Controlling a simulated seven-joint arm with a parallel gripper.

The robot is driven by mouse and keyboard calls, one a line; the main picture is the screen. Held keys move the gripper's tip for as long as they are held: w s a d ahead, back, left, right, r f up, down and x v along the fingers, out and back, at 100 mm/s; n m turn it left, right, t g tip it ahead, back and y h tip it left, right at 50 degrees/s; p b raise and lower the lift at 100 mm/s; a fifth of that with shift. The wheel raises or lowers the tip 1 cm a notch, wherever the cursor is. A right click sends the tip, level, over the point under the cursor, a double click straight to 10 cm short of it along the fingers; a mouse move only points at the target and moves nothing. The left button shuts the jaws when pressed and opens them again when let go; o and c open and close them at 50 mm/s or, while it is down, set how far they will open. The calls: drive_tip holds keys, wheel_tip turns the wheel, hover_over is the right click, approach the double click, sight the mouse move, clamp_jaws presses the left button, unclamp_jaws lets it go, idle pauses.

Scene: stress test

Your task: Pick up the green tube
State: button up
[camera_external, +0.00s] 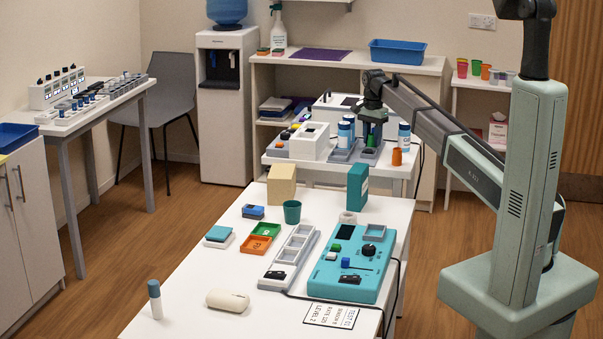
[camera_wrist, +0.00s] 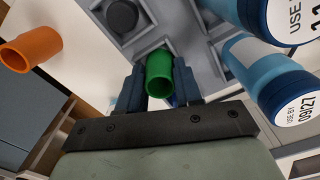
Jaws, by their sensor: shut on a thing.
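The green tube (camera_wrist: 159,72) is a short hollow cylinder with its open end facing the wrist camera. My gripper (camera_wrist: 160,88) is shut on it, with one dark blue finger on each side. In the external view my gripper (camera_external: 371,127) points down over the grey fixtures on the back table, and a bit of green shows between its fingers. Whether the tube's lower end touches the grey fixture below it cannot be told.
Blue bottles with white labelled caps (camera_wrist: 285,95) stand close to the right of my gripper in the wrist view. An orange tube (camera_wrist: 32,48) stands apart at the left. A white box (camera_external: 310,141) stands left of my gripper.

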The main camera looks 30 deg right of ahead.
drive_tip(key=c, duration=0.4)
drive_tip(key=shift+r, duration=0.1)
drive_tip(key=shift+c, duration=0.2)
